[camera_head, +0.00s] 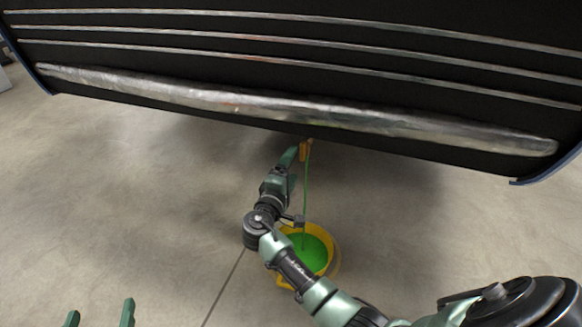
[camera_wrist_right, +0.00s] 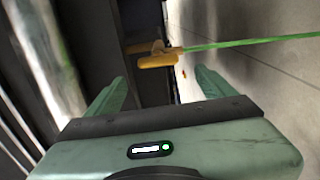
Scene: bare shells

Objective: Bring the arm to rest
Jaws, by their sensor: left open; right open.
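My right arm reaches in from the lower right in the head view. Its gripper (camera_head: 294,156) is up close under the lower edge of the black panel. In the right wrist view its two green fingers (camera_wrist_right: 160,84) are spread apart with nothing between them. A yellow-orange fitting with a handle (camera_wrist_right: 155,56) lies beyond the fingertips; it also shows in the head view (camera_head: 306,148). My left gripper (camera_head: 100,314) shows only as two spread green fingertips at the bottom left edge, empty.
A thin green strand or stream (camera_head: 306,190) runs from the fitting down to a yellow basin (camera_head: 333,270) with green inside, on the floor, partly behind my arm. The black panel (camera_head: 250,70) with metal strips spans the top. Concrete floor (camera_head: 120,210) is clear at the left.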

